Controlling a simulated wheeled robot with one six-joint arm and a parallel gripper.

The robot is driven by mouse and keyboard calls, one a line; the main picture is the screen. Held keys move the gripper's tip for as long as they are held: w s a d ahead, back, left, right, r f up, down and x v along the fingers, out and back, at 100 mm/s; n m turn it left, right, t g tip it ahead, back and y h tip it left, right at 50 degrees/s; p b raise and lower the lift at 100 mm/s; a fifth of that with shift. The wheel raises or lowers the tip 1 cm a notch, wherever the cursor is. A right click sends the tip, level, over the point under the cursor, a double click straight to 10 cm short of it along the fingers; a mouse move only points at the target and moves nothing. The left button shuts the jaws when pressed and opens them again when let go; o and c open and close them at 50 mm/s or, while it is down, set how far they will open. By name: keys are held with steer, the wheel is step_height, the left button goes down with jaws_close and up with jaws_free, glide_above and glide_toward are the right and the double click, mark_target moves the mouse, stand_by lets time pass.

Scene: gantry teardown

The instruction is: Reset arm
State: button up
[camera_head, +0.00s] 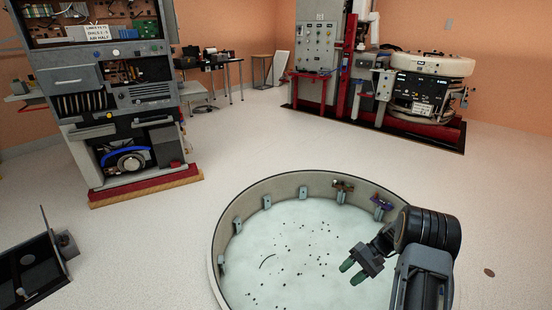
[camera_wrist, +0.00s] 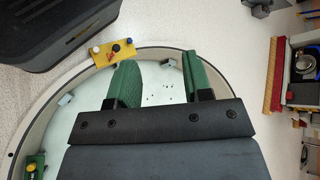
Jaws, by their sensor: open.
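My gripper (camera_head: 352,270) is at the lower right in the head view, raised over the round pit near its right side. Its two green fingertips are apart with nothing between them. In the wrist view the green fingers of my gripper (camera_wrist: 158,82) are spread over the pale pit floor, and the space between them is empty. My arm comes in from the lower right in the head view.
The round pit (camera_head: 222,238) has a raised rim, small brackets inside and dark specks on its floor. An equipment rack (camera_head: 120,95) stands at left. A white round machine (camera_head: 430,65) stands at back right. A dark open case (camera_head: 30,268) lies at lower left. Floor between is clear.

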steer(key=s+a+r+n+t+h+p, duration=0.1)
steer(key=s+r+p, duration=0.4)
steer(key=r, duration=1)
steer(key=s+a+r+n+t+h+p, duration=0.2)
steer(key=s+a+r+t+h+p, duration=0.2)
steer(key=r+p, duration=0.6)
steer(key=s+a+r+n+t+h+p, duration=0.1)
steer(key=s+r+h+p, duration=0.4)
steer(key=r, duration=1.6)
steer(key=a+t+p, duration=0.1)
steer(key=t+p, duration=0.1)
steer(key=shift+s+a+r+t+h+p, duration=0.25)
steer(key=shift+s+a+t+h+p, duration=0.05)
steer(key=shift+s+t+p, duration=0.1)
